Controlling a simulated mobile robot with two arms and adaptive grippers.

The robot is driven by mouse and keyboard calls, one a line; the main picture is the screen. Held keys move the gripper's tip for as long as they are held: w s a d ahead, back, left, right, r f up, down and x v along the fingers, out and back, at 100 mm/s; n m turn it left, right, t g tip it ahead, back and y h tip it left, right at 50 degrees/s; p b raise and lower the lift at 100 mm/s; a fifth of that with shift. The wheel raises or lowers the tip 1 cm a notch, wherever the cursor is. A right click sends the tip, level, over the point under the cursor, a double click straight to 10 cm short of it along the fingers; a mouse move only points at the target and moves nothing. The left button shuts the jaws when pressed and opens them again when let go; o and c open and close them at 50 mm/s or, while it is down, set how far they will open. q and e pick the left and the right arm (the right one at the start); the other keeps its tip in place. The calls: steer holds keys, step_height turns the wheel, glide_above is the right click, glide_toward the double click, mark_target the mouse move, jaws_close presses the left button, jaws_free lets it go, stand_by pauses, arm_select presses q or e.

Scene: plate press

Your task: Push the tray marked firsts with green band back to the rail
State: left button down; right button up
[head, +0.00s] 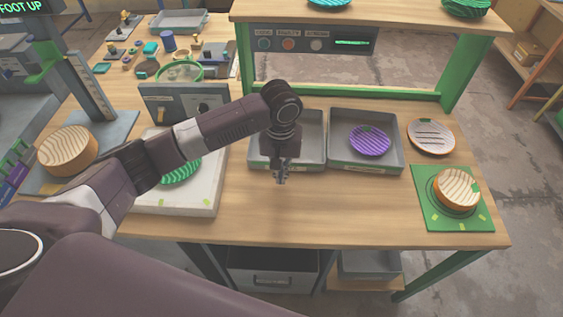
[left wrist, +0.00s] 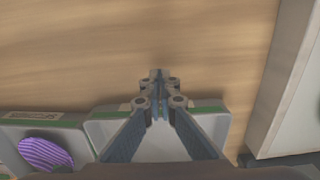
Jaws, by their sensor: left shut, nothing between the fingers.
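Two grey trays stand side by side at the middle of the wooden bench. The left tray (head: 311,151) is partly hidden behind my left arm, and what I see of its inside looks empty. It also shows in the left wrist view (left wrist: 208,118). The right tray (head: 390,165) holds a purple ridged plate (head: 369,140); in the left wrist view this tray (left wrist: 72,122) bears a label too small to read. Green strips show near both trays' rims there. My left gripper (head: 283,179) is shut and empty, pointing down at the left tray's front wall; contact is unclear. My right gripper is out of view.
A green rail (head: 345,91) runs behind the trays. A white block (head: 198,208) with a green plate stands left. A grey striped plate (head: 431,136) and a green mat (head: 424,214) with a round piece lie right. Bench in front of the trays is clear.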

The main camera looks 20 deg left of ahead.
arm_select(q)
steer(key=shift+w+a+f+p, duration=0.1)
steer(key=shift+w+f+p, duration=0.05)
steer(key=shift+w, duration=0.35)
steer(key=shift+w+a+f+p, duration=0.1)
steer(key=shift+w+p, duration=0.05)
steer(key=shift+w, duration=0.95)
steer(key=shift+w+a+f, duration=0.1)
steer(key=shift+w+a, duration=0.1)
steer(key=shift+w, duration=0.1)
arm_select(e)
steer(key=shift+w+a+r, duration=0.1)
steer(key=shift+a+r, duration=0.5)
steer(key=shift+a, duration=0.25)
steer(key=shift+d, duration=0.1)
